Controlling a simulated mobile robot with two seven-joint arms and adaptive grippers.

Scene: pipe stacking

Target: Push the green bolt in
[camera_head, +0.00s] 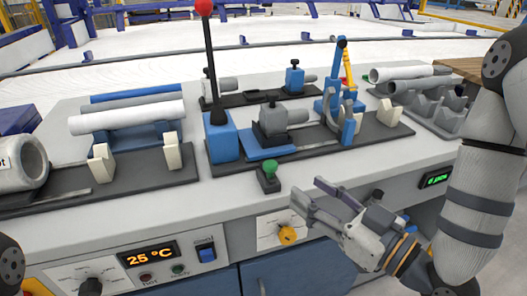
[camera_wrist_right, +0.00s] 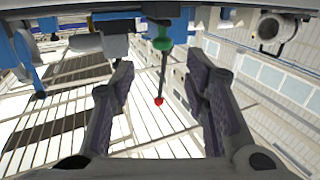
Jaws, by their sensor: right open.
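The green bolt (camera_head: 269,166) is a small green knob on a dark base at the front edge of the workbench (camera_head: 340,185), near its middle. In the right wrist view, the green knob (camera_wrist_right: 162,43) shows at the top centre, just beyond the gap between my fingers. My right gripper (camera_head: 308,191) is open and empty, its fingers pointing toward the knob from the right and in front. The fingers appear apart from the knob. In the wrist view, my right gripper (camera_wrist_right: 160,65) has nothing between its fingertips. My left gripper is not in view.
A tall lever with a red ball (camera_head: 204,7) rises from a blue block (camera_head: 223,137) behind the bolt. A metal vise (camera_head: 281,120) stands nearby. A yellow knob (camera_head: 287,235) is on the front panel.

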